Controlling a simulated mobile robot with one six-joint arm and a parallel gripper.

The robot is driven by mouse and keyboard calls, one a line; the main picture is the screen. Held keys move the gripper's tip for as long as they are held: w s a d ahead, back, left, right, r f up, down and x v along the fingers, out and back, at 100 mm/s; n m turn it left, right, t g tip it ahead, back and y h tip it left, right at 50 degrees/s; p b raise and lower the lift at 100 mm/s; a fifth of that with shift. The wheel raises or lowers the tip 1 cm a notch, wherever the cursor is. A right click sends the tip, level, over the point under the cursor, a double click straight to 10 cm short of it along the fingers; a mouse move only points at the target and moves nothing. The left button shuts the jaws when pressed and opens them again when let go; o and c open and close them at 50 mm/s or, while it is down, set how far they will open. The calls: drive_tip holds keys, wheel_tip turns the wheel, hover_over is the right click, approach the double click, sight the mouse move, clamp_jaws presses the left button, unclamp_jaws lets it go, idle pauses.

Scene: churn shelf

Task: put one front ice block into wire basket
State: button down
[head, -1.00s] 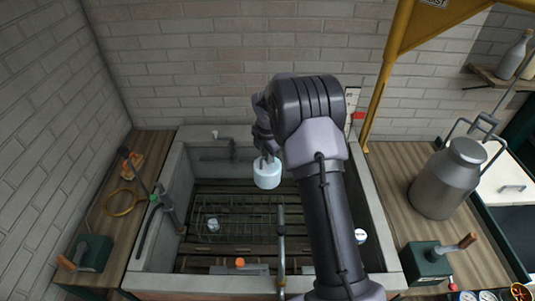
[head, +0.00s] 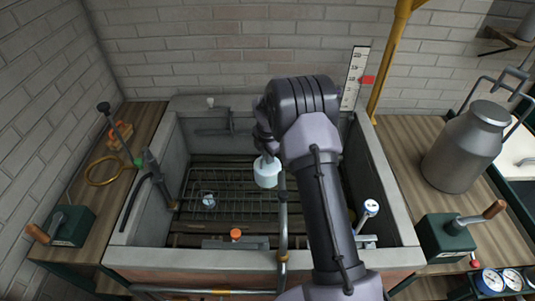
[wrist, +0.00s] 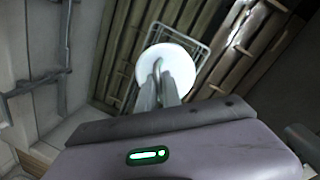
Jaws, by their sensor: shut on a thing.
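My gripper (head: 266,156) is shut on a pale blue-white ice block (head: 267,174) and holds it over the stone basin. In the wrist view the block (wrist: 180,62) is a round white disc just beyond the fingertips (wrist: 158,72). The wire basket (head: 228,181) is a low dark grid on the slatted basin floor, below and left of the block. Part of the basket is hidden behind the block; its corner shows in the wrist view (wrist: 205,42). A small pale object (head: 208,200) sits at the basket's left part.
A vertical pipe (head: 283,215) rises at the basin's front, close to the held block. A metal churn (head: 466,150) and green crank box (head: 446,238) stand on the right counter. Another crank box (head: 72,225) is left.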

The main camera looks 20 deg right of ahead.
wheel_tip(320, 180, down, 15)
drive_tip(key=b, duration=0.8)
drive_tip(key=shift+r, duration=0.1)
drive_tip(key=c, duration=1.5)
unclamp_jaws()
drive_tip(key=shift+o, duration=0.7)
drive_tip(key=o, duration=0.5)
drive_tip(key=shift+r+p, duration=4)
drive_tip(key=shift+r, duration=1.95)
drive_tip(key=shift+r, duration=0.1)
